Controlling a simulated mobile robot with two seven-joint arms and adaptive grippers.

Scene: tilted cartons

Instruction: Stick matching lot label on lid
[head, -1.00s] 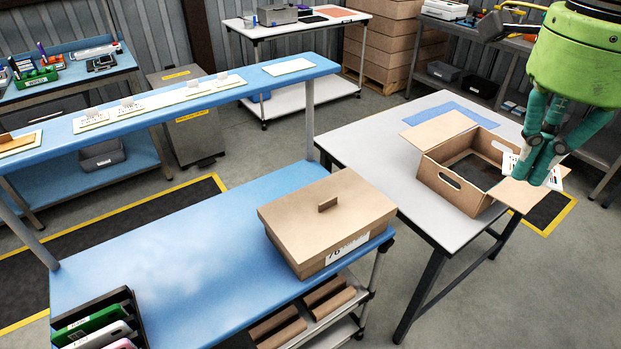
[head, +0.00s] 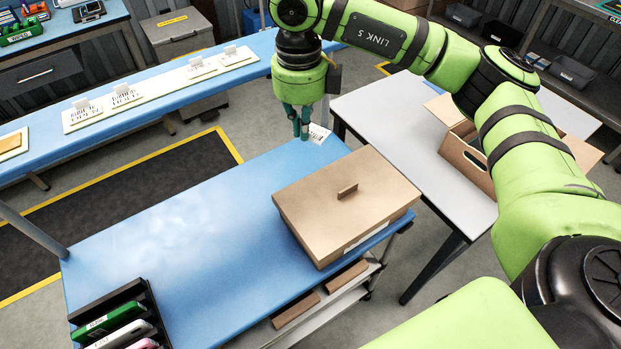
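The closed cardboard carton (head: 312,226) stands on the blue bench, its brown lid (head: 375,176) on top with a small upright tab handle. A white printed strip (head: 366,236) is on the carton's front side; its text is unreadable now. My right gripper (head: 303,132) points down behind the carton, above the far edge of the bench. Its teal fingers are close together on a small white label (head: 319,133) with dark print, too small to read. The label is apart from the lid. My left gripper is out of view.
An open carton (head: 467,165) stands on the grey table (head: 405,135), partly hidden by my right arm. A black rack (head: 150,305) with several coloured items is at bench front left. White sign plates (head: 98,112) line the raised blue shelf (head: 165,98). The bench middle (head: 190,220) is clear.

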